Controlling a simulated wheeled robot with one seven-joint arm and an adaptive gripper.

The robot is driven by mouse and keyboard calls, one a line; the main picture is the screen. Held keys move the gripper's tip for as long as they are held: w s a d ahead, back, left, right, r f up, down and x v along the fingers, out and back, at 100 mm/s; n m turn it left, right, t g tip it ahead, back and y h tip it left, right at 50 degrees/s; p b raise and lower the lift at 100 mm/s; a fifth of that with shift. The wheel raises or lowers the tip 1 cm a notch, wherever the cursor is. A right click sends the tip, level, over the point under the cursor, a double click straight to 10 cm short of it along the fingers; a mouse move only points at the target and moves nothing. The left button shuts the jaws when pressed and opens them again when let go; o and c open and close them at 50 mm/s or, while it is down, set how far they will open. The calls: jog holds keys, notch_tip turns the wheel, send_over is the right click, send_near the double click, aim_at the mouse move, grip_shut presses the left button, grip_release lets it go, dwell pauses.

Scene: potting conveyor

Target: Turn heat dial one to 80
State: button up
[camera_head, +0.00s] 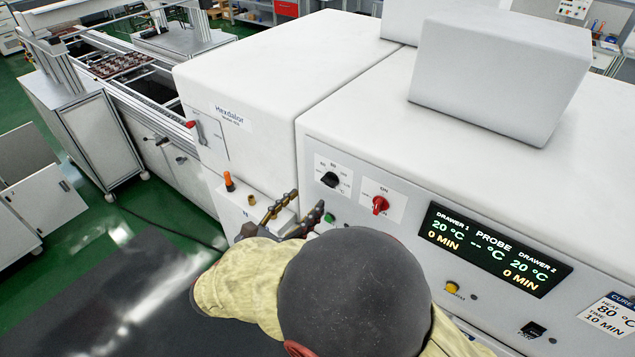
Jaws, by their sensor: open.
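A black dial (330,180) sits on a white scale plate on the white machine's front panel. The plate has a "°C" mark and small numbers, with what looks like "80" at its top. The dial's exact pointer direction is too small to tell. My gripper (306,198) is open and empty, just below and left of the dial, with its two fingers pointing up toward the panel. I cannot tell whether a finger touches the panel. The display (492,250) reads 20 °C and 0 MIN for drawers 1 and 2, with dashes for the probe.
A red switch (380,205) on an "ON" plate is right of the dial. A green button (329,217) is close to my gripper's right finger. A yellow button (452,287) and a black switch (533,329) are lower right. A cure label (611,315) shows 80 °C, 10 MIN.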

aim_at(326, 183)
jog(key=x, duration=0.8)
jog(key=c, duration=1.1)
jog(key=shift+c, duration=0.3)
